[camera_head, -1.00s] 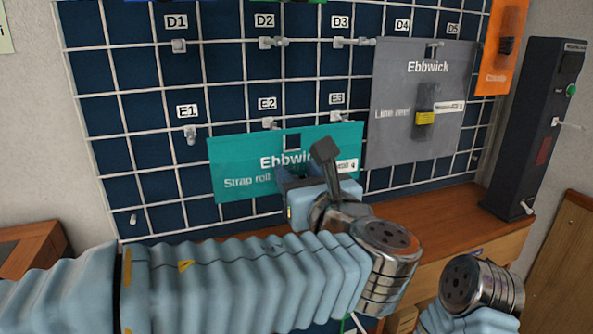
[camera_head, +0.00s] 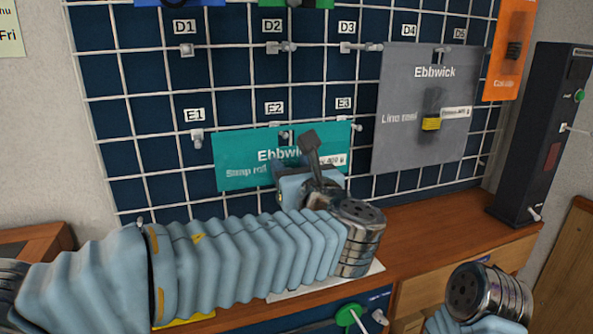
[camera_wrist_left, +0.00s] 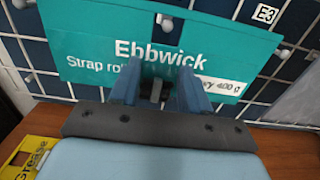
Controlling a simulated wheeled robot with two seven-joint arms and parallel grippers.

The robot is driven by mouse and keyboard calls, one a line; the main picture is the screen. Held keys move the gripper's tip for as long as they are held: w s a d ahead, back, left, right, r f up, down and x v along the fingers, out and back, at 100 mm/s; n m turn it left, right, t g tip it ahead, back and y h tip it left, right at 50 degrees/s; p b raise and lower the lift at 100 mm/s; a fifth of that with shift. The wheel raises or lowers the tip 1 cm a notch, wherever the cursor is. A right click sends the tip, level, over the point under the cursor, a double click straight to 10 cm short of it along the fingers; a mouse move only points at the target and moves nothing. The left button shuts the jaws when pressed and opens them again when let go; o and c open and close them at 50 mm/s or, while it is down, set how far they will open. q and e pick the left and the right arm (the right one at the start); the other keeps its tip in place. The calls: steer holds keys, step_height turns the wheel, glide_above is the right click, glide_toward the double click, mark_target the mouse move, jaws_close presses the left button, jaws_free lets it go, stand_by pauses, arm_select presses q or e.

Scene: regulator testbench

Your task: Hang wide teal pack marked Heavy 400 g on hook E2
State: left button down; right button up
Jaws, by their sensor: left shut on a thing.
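The wide teal pack (camera_head: 233,155) reads Ebbwick, Strap roll, with a white label; in the left wrist view (camera_wrist_left: 85,40) the label ends in "400 g". My left gripper (camera_head: 291,172) is shut on its lower middle and holds it upright, close to the grid. The fingers (camera_wrist_left: 156,82) cover part of the print. The pack's top edge is at the height of hook E2 (camera_head: 276,126), just under the E2 label. A metal peg end (camera_wrist_left: 165,21) shows at the pack's hang slot; I cannot tell whether it passes through. My right gripper is out of view.
A grey Ebbwick pack (camera_head: 408,135) hangs close to the right, and an orange pack (camera_head: 512,45) beyond it. Hook E1 (camera_head: 197,138) and hook D2 (camera_head: 283,47) are bare. A wooden bench (camera_head: 420,225) lies below, with a dark tester column (camera_head: 540,130) at right.

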arm_select(q)
steer(key=shift+x, duration=0.9)
steer(key=shift+w+a+f, duration=0.15)
steer(key=shift+w+f, duration=0.2)
steer(key=shift+w, duration=0.15)
steer(key=shift+c, duration=2.2)
jaws_free()
steer(key=shift+f, duration=0.1)
